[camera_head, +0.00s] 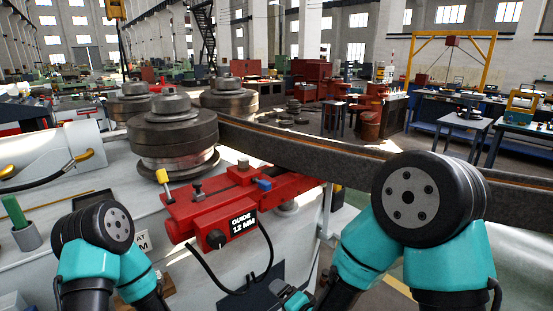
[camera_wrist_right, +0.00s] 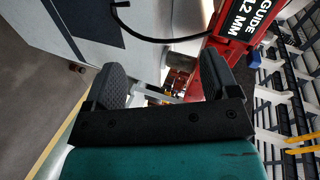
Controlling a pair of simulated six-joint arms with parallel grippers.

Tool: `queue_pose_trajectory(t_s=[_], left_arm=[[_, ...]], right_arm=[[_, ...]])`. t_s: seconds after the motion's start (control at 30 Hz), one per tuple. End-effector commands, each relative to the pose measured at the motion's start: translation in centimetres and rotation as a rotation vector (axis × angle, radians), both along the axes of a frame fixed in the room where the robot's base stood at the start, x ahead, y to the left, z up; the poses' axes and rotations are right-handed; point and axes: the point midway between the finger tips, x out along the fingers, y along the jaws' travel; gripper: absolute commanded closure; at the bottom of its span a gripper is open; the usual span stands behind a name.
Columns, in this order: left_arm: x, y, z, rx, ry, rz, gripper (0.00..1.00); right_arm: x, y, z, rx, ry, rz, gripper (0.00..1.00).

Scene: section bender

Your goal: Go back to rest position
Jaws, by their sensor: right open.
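My right gripper (camera_wrist_right: 164,82) is open in the right wrist view, with its two dark fingers apart and nothing between them. In the head view part of it (camera_head: 292,297) shows at the bottom edge, below the red guide block (camera_head: 226,203) labelled "GUIDE 12 MM" and apart from it. The guide block also shows in the wrist view (camera_wrist_right: 245,30), beyond the right finger. My right arm's teal and black links fill the lower right. My left arm's links stand at the lower left; the left gripper is not in view.
The section bender's rollers (camera_head: 172,133) stand behind the guide block. A long metal bar (camera_head: 300,150) runs from them to the right, passing behind my right arm. A black cable (camera_head: 225,290) loops below the guide block. A cup (camera_head: 27,237) with a green-handled tool stands far left.

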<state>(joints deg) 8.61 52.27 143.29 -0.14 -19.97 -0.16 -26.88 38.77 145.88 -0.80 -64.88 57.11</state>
Motion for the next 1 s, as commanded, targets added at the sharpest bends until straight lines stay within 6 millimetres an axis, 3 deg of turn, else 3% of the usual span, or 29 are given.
queue_pose_trajectory(t_s=[0.03, 0.1, 0.27, 0.53, 0.7, 0.8, 1.0], left_arm=[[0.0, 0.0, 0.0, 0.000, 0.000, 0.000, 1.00], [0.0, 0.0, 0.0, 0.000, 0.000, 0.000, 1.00], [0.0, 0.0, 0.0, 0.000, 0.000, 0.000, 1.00], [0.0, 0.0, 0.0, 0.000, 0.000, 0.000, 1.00], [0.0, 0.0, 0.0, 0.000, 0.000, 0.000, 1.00], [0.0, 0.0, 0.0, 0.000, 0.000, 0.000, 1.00], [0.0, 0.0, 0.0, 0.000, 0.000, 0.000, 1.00]], right_arm=[[0.2, -1.9, -2.5, -0.078, 0.040, -0.005, 0.19], [0.1, -4.1, -5.5, -0.184, 0.094, 0.012, 0.19], [-1.5, -9.2, -12.0, -0.395, 0.227, 0.083, 0.19], [-7.4, -16.8, -21.1, -0.621, 0.468, 0.311, 0.19], [-11.6, -19.8, -24.5, -0.666, 0.575, 0.470, 0.19], [-13.0, -20.6, -25.4, -0.672, 0.604, 0.526, 0.19], [-13.5, -20.8, -25.6, -0.674, 0.610, 0.549, 0.19]])
